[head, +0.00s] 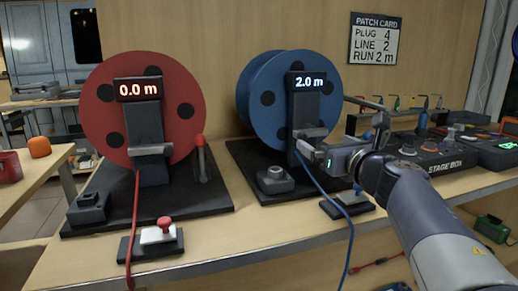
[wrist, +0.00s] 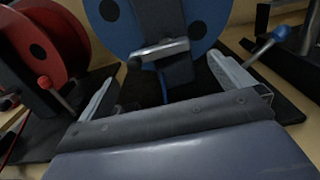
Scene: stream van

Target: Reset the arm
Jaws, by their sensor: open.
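My gripper (head: 312,143) is at the front of the blue reel (head: 268,85), close to the grey cable guide on its post. Its jaws are open. In the wrist view the two fingers of my gripper (wrist: 165,85) stand apart, with the dark post and the blue cable (wrist: 163,88) beyond them. I see nothing held between them. In the head view my arm (head: 420,205) reaches in from the lower right and hides part of the bench. The blue reel's display (head: 309,82) reads 2.0 m.
The red reel (head: 97,110) stands left, its display (head: 138,89) reading 0.0 m. Both cables hang over the bench's front edge. A lever with a blue knob (wrist: 281,32) stands right of the blue reel. The stage box (head: 430,152) sits right. The patch card (head: 375,40) hangs behind.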

